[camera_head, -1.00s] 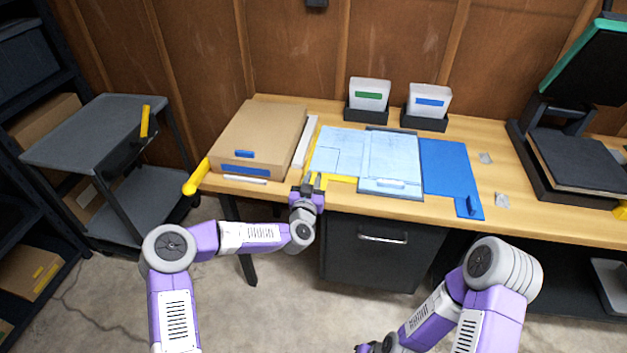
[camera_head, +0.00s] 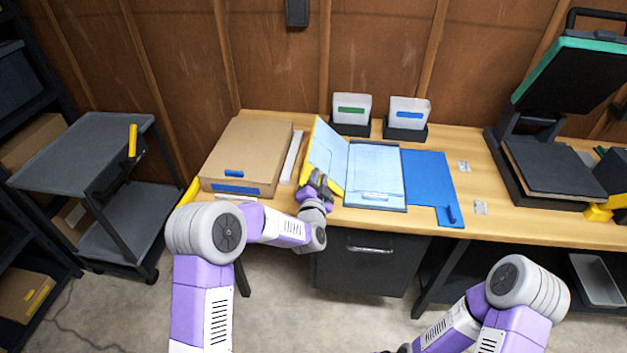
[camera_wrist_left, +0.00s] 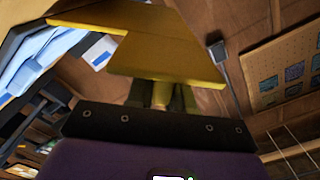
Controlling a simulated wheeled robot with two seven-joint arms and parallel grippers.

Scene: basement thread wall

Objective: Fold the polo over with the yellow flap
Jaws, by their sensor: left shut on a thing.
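The light blue polo (camera_head: 376,168) lies on the folding board on the table, and its left part is lifted on the tilted yellow flap (camera_head: 318,133). My left gripper (camera_head: 318,184) is shut on the yellow flap near its front edge. In the left wrist view the yellow flap (camera_wrist_left: 165,52) stands in front of the jaws (camera_wrist_left: 162,97), with light blue cloth (camera_wrist_left: 45,52) beside it at the left. The blue flap (camera_head: 428,178) lies flat at the right of the polo. My right arm is at the lower right, and its gripper is out of view.
A cardboard box (camera_head: 246,152) and a pale strip (camera_head: 291,157) are left of the board. Two dark holders with a green-labelled card (camera_head: 351,108) and a blue-labelled card (camera_head: 408,112) stand behind. A heat press (camera_head: 570,165) is at the right. A grey cart (camera_head: 80,155) stands left.

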